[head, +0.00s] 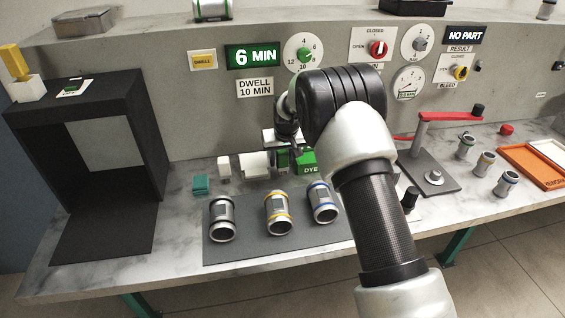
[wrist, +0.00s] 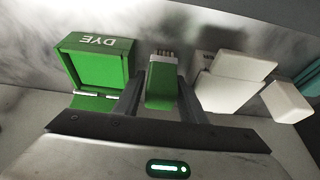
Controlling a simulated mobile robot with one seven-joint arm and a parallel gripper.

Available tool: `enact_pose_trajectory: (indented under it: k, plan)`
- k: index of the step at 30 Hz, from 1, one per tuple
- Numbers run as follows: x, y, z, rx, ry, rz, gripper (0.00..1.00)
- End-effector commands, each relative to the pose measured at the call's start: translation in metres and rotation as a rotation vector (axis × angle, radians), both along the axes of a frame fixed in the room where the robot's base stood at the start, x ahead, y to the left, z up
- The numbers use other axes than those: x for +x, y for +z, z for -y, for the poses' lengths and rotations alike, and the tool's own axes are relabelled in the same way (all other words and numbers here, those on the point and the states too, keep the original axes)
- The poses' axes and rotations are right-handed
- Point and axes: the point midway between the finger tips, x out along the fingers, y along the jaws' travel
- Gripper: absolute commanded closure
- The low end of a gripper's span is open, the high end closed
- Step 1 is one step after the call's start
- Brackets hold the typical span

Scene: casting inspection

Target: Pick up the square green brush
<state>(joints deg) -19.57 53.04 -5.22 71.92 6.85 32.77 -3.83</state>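The green brush (wrist: 162,82), a squarish green block with pale bristles at its far end, stands between the fingers of my gripper (wrist: 160,100) in the wrist view. One finger is on each side, with what looks like a narrow gap, so the gripper appears open around it. Contact is hard to judge. In the head view my gripper (head: 284,142) is low over the back of the bench, and the brush (head: 283,160) shows only partly beneath it. The fingertips are largely hidden there.
A green DYE box (head: 307,163) stands close beside the brush; it also shows in the wrist view (wrist: 100,65). White blocks (wrist: 235,80) stand on the other side. A teal block (head: 201,185) is further left.

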Motion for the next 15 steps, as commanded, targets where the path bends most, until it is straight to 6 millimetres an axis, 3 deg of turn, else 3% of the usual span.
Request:
enact_pose_trajectory:
  k: [5, 11, 15]
  plan:
    - [0.0001, 0.0001, 0.0000, 0.000, 0.000, 0.000, 0.62]
    - [-0.0001, 0.0001, 0.0000, 0.000, 0.000, 0.000, 0.94]
    - [0.0000, 0.0003, -0.0001, 0.000, 0.000, 0.000, 0.95]
